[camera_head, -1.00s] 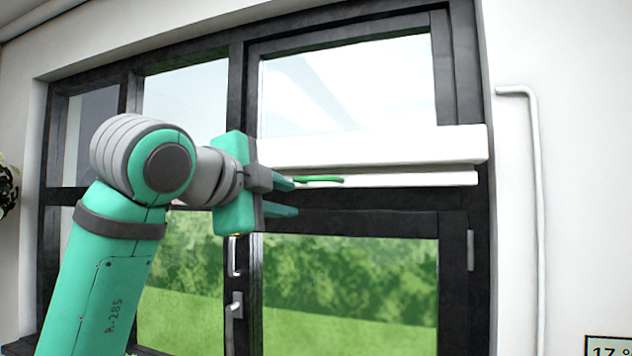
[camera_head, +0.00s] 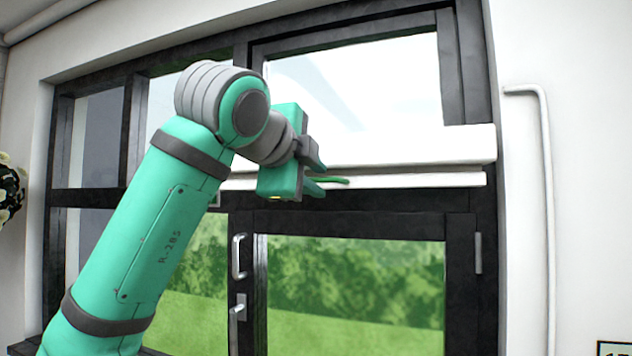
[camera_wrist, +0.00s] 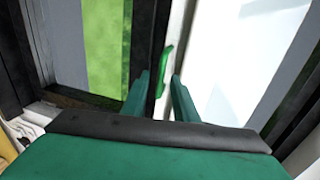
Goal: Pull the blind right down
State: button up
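The blind is rolled up: its white housing (camera_head: 420,146) crosses the window, with a white bottom bar (camera_head: 420,181) close beneath it. A green handle (camera_head: 337,180) sticks out from the bottom bar; it also shows in the wrist view (camera_wrist: 163,70). My gripper (camera_head: 322,177) is open, its fingers level with the handle and partly hiding it in the head view. In the wrist view my two fingers (camera_wrist: 161,82) stand apart, with the handle at the gap between their tips. I cannot tell whether either finger touches it.
The dark window frame (camera_head: 462,230) surrounds the panes, with a metal window handle (camera_head: 238,257) below my gripper. A white pipe (camera_head: 548,200) runs down the wall at the right. A plant (camera_head: 8,190) shows at the left edge. The area before the lower pane is clear.

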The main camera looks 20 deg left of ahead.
jog(key=shift+a+x, duration=0.25)
jog(key=shift+x, duration=0.85)
jog(key=shift+w, duration=0.2)
grip_shut()
jog(key=shift+s+a, duration=0.1)
jog(key=shift+a, duration=0.1)
jog(key=shift+s+d, duration=0.1)
jog(key=shift+d, duration=0.2)
jog(key=shift+s+r, duration=0.1)
jog(key=shift+w+a, duration=0.1)
jog(key=shift+w, duration=0.1)
